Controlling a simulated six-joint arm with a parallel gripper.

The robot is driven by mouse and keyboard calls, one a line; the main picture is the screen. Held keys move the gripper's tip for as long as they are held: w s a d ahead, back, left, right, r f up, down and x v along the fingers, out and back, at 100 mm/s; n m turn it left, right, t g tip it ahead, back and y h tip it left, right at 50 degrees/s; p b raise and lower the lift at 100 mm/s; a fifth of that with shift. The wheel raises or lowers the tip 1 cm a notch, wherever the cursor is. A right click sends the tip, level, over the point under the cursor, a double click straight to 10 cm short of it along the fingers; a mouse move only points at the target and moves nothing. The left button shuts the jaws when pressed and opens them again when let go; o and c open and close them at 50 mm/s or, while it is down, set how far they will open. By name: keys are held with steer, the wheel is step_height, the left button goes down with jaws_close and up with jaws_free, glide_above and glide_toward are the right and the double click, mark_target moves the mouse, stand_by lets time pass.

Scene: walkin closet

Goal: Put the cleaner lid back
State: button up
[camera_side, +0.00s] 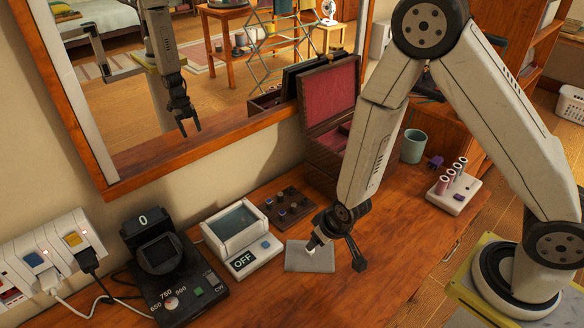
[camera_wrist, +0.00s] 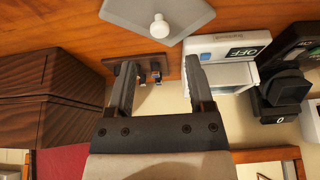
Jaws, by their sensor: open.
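The cleaner lid is a flat grey plate (camera_side: 308,262) with a small white knob, lying on the wooden counter just right of the cleaner. In the wrist view the lid (camera_wrist: 185,14) is at the top, knob facing the camera. The cleaner (camera_side: 236,232) is a white open-topped box with a bluish inside and an "OFF" display; part of it shows at the right of the wrist view (camera_wrist: 228,45). My gripper (camera_side: 338,252) is open and empty beside the lid's knob in the side view. In the wrist view the fingertips (camera_wrist: 161,62) are below the knob, with nothing between them.
A dark tray with small items (camera_side: 284,207) lies behind the lid. A black device (camera_side: 165,265) stands left of the cleaner. A dark box with red lining (camera_side: 330,95) stands behind my arm. A green mug (camera_side: 413,146) and a white holder (camera_side: 453,194) are at right. The front counter is clear.

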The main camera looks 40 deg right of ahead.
steer(key=shift+v, duration=2.8)
steer(key=s+d+r+g, duration=0.2)
steer(key=s+d+r, duration=0.2)
steer(key=d+r, duration=0.3)
steer(key=v, duration=0.4)
steer(key=shift+d+r, duration=0.15)
steer(key=shift+d, duration=0.15)
